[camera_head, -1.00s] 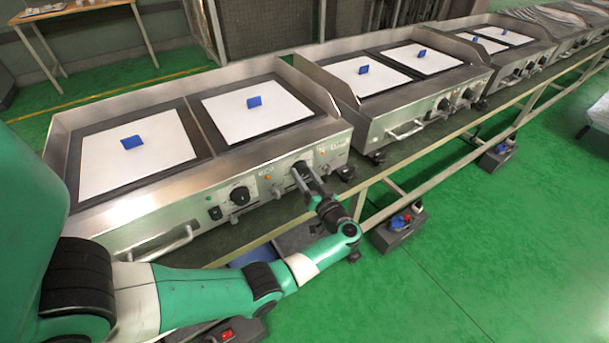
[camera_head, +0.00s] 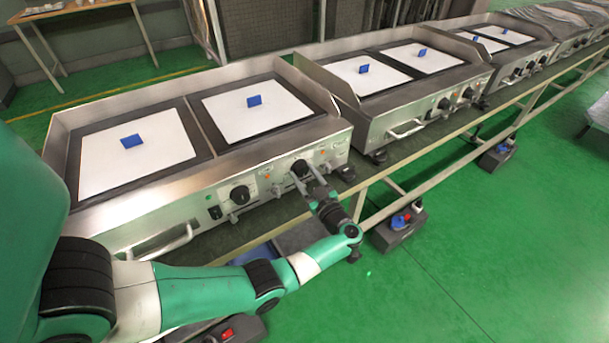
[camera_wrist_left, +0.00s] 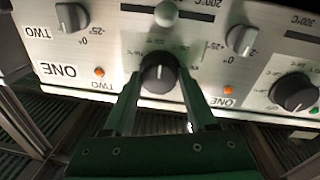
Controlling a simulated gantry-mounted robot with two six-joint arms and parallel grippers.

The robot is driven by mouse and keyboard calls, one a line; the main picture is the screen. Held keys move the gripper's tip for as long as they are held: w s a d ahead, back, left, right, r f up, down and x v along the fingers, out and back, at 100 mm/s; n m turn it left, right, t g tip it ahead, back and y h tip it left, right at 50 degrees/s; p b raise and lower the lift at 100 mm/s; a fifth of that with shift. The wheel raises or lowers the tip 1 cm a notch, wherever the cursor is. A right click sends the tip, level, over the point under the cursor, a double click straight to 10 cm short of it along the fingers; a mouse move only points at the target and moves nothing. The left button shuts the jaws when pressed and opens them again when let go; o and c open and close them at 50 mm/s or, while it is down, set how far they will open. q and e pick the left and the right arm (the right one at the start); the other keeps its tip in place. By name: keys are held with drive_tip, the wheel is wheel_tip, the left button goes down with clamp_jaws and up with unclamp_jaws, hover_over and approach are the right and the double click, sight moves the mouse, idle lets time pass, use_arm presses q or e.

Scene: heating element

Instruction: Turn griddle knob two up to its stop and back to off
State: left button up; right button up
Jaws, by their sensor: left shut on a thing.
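The black griddle knob two (camera_head: 301,168) is on the steel front panel of the nearest griddle, toward its right end. In the left wrist view the knob (camera_wrist_left: 158,73) is round and dark, with a pale pointer mark on its face. My left gripper (camera_head: 303,177) reaches it from the front and below. In the left wrist view the two fingers of my left gripper (camera_wrist_left: 160,88) lie on either side of the knob and are shut on it. The fingers hide part of the knob's rim. My right gripper is not in view.
Another black knob (camera_head: 239,195) is to the left on the same panel, also in the wrist view (camera_wrist_left: 294,92). Small grey knobs (camera_wrist_left: 72,17) and (camera_wrist_left: 240,40) flank the held knob. A drawer handle (camera_head: 165,243) is further left. A second griddle (camera_head: 400,125) stands to the right.

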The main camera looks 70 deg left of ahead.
use_arm(q)
drive_tip(key=n, duration=0.5)
drive_tip(key=shift+f+b, duration=0.1)
drive_tip(key=shift+b, duration=0.25)
drive_tip(key=n+g, duration=0.1)
drive_tip(key=n, duration=0.4)
drive_tip(key=shift+w, duration=0.1)
drive_tip(key=n, duration=0.5)
drive_tip(key=shift+g, duration=0.4)
drive_tip(key=n, duration=0.4)
drive_tip(key=shift+n+g, duration=0.3)
drive_tip(key=shift+n, duration=0.1)
drive_tip(key=n, duration=0.4)
drive_tip(key=shift+w+n+h, duration=0.1)
drive_tip(key=shift+n+h, duration=0.3)
drive_tip(key=n, duration=0.4)
drive_tip(key=shift+n, duration=0.4)
drive_tip(key=n, duration=0.4)
drive_tip(key=shift+r+h, duration=0.2)
drive_tip(key=shift+h, duration=0.2)
drive_tip(key=shift+n, duration=2.1)
